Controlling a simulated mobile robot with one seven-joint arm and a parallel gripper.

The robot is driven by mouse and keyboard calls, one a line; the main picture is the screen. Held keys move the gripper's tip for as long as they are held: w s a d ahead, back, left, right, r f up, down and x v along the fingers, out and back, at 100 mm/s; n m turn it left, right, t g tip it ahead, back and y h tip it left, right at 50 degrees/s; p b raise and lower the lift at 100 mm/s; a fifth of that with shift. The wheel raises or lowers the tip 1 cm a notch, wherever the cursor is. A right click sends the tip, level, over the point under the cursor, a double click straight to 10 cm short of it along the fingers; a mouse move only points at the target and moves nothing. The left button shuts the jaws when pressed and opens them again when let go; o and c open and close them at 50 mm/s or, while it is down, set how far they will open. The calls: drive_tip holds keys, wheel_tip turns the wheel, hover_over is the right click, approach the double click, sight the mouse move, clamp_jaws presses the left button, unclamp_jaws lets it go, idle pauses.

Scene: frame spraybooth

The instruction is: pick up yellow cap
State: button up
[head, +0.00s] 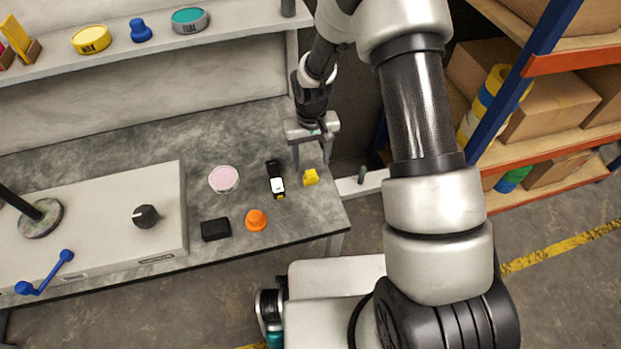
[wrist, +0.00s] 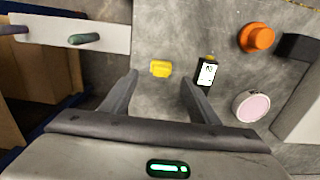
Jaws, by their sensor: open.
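The yellow cap (head: 311,177) lies on the grey tabletop near its right edge in the head view. It also shows in the wrist view (wrist: 161,69), ahead of and between my two fingers. My gripper (head: 311,158) is open and empty above the table, slightly behind the cap in the head view. Its spread fingers (wrist: 158,82) also show in the wrist view, apart from the cap. Nothing hides the cap.
A black device with a white label (head: 277,184) lies close beside the cap. An orange knob-like piece (head: 256,220), a black block (head: 215,229) and a pink-topped round tin (head: 224,179) are nearby on the table (head: 150,142). A shelf rack stands at the right.

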sight(311, 172)
wheel_tip(311, 172, down, 6)
drive_tip(key=shift+a+f+b, duration=0.1)
drive_tip(key=shift+f+b, duration=0.15)
drive_tip(key=shift+b, duration=0.6)
drive_tip(key=shift+r, duration=0.1)
drive_tip(key=c, duration=1.1)
